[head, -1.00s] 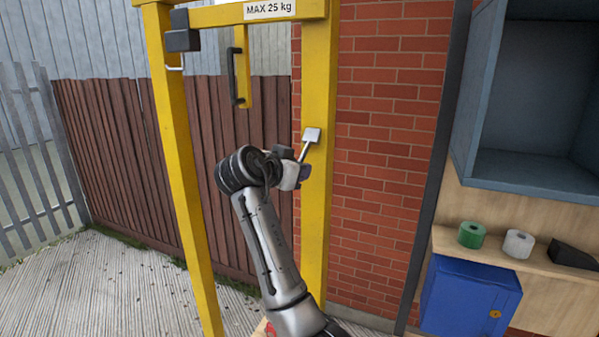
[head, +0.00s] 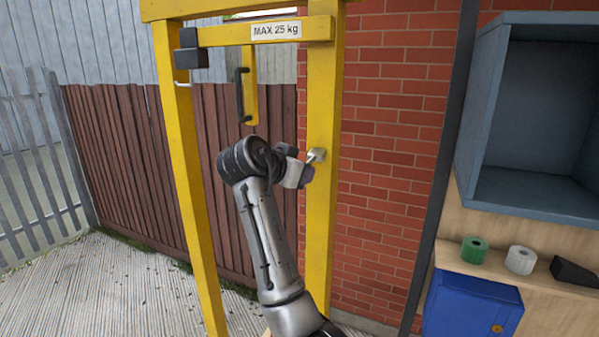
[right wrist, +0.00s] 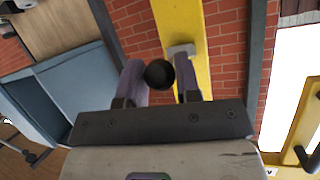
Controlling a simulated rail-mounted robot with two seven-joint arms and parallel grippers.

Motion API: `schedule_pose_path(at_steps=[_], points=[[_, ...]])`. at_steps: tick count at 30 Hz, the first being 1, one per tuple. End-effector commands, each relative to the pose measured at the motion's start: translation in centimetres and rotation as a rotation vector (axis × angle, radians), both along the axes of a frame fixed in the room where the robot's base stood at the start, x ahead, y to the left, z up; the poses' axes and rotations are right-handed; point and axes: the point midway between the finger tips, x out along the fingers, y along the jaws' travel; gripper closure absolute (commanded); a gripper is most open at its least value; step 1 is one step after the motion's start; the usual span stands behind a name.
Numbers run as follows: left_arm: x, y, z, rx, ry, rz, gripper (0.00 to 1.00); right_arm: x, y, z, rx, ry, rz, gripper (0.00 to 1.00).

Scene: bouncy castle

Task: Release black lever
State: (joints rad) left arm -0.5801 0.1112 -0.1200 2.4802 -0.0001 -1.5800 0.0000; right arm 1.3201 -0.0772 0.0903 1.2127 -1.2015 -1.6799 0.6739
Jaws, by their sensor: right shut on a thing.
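The black lever's round black knob (right wrist: 159,73) sits between the two fingers of my right gripper (right wrist: 160,84) in the right wrist view. My right gripper is shut on it. The lever's pale metal base (right wrist: 182,50) is fixed to a yellow post just beyond. In the head view the base (head: 317,155) shows on the right yellow post (head: 321,90), with my right gripper (head: 304,173) just below and left of it. The knob is hidden there by the gripper. My left gripper is not in view.
A yellow frame carries a "MAX 25 kg" sign (head: 275,30), a black box with a hook (head: 191,56) and a black handle (head: 240,95). A blue-grey open cabinet (head: 535,120), tape rolls (head: 474,250) and a blue box (head: 470,305) are at the right.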

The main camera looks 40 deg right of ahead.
Motion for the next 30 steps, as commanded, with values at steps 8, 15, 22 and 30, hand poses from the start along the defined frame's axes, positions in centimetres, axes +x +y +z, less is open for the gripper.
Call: schedule_pose_path(at_steps=[8, 15, 22, 30], points=[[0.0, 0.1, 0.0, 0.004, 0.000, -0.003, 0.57, 0.0, -0.2, 0.0, -0.001, -0.002, -0.002, 0.68], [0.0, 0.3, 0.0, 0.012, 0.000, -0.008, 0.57, 0.0, -0.1, -0.1, 0.000, 0.000, -0.001, 0.45], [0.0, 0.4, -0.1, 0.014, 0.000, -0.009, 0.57, 0.0, -0.1, -0.1, 0.001, 0.002, 0.000, 0.44], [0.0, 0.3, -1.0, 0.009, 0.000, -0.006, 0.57, -0.7, 2.3, 0.7, -0.001, -0.001, 0.002, 0.44]])
